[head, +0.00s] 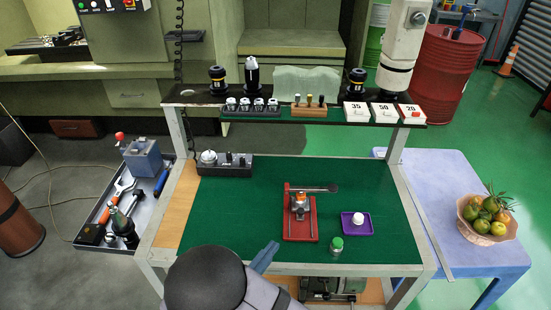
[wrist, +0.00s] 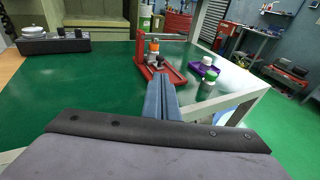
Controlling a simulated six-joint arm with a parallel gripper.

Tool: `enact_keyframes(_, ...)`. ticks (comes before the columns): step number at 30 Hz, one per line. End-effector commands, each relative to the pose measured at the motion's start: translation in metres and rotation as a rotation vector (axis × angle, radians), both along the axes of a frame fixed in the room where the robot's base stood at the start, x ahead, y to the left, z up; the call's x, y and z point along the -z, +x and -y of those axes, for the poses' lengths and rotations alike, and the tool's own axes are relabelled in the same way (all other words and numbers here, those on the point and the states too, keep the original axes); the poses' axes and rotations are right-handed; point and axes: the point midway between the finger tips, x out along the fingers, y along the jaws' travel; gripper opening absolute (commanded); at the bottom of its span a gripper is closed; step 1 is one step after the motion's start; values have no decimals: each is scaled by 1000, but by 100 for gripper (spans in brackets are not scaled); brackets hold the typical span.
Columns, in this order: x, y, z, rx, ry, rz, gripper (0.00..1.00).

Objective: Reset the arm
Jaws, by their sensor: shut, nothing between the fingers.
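My gripper (head: 265,257) reaches in from the front edge of the green-topped cart (head: 225,215) in the head view. Its blue-grey fingers also show in the wrist view (wrist: 162,98), pressed together with nothing between them. In the head view, the fingertips are left of a red press-like stand (head: 300,228) and apart from it. In the wrist view, the fingers point toward that stand. Much of the gripper's body is hidden behind my own arm in the head view.
A green-capped bottle (head: 336,247) stands near the front edge, and a purple tray (head: 355,226) holds a white-capped item. A dark control box (head: 225,166) sits at the back left. A shelf (head: 320,118) spans the back. The green mat's left middle is clear.

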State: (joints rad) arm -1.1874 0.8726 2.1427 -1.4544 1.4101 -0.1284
Motion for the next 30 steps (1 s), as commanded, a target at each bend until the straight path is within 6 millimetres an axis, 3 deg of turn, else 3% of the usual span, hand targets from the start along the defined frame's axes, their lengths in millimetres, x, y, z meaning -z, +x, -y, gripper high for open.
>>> enact_keyframes(5, -5, 1, 33, 131, 58, -21, 0)
enact_keyframes(8, -8, -3, 75, 308, 141, -46, 0)
enact_keyframes(12, -9, -32, 146, 676, 347, -77, 0)
enact_keyframes(16, -5, -76, 191, 1052, 603, -71, 0)
enact_keyframes(19, -1, -106, 204, 1326, 825, -30, 0)
enact_keyframes(22, 0, -127, 203, 1573, 1057, 41, 0)
enact_keyframes(26, -3, -135, 195, 1824, 1343, 170, 0)
enact_keyframes(30, -10, -130, 188, 1992, 1582, 309, 0)
